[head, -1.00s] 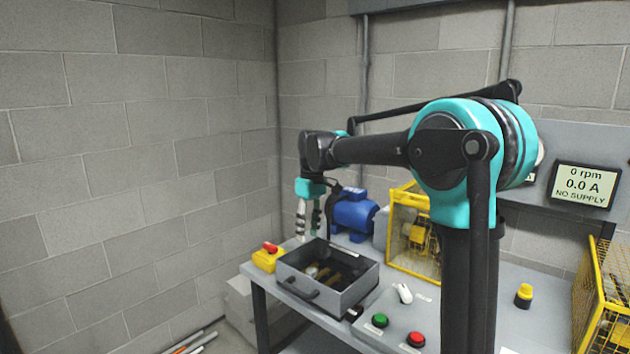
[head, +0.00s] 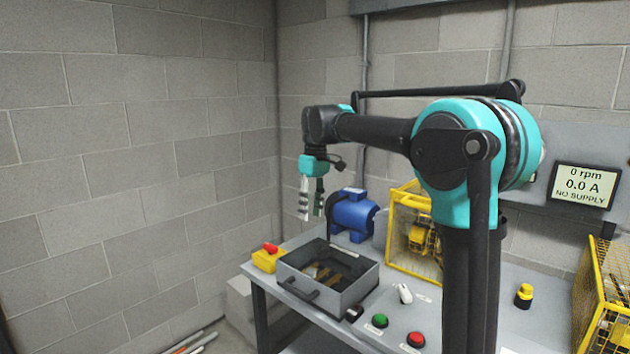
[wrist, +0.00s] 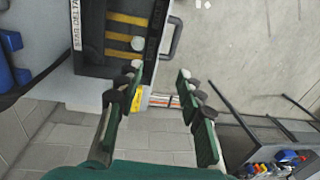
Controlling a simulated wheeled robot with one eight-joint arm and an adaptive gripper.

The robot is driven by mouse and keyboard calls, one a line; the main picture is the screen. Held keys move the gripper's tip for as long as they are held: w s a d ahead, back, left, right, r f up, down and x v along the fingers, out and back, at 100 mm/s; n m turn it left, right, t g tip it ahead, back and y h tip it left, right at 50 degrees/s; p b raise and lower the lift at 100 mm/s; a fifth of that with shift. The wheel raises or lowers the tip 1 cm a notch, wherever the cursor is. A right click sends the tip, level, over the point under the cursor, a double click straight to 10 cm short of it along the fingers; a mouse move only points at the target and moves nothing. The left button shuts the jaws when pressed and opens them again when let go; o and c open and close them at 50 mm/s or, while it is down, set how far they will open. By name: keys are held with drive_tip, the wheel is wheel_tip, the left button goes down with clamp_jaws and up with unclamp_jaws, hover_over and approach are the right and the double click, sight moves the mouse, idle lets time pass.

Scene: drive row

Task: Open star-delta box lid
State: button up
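The star-delta box (head: 347,299) is a grey box on the bench with a dark handle (head: 301,294) on its front. Dark inside space and yellow-brown bars show through its top; no raised lid shows, and I cannot tell whether a clear pane covers it. In the wrist view its dark edge (wrist: 92,69) carries a "STAR-DELTA" label, with yellow bars and the handle (wrist: 175,38) beside it. My gripper (head: 311,212) hangs above the box's back left side, fingers down, apart from it. In the wrist view its fingers (wrist: 160,88) are spread and empty.
A blue motor (head: 353,215) stands behind the box, and a yellow cage (head: 409,240) is to its right. A red-topped yellow switch box (head: 268,259) is to its left. Green (head: 380,320) and red (head: 416,339) buttons are at front right.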

wheel_tip(320, 180, up, 8)
drive_tip(key=w+d, duration=0.1)
drive_tip(key=shift+w+r, duration=0.15)
idle(0.9)
idle(0.3)
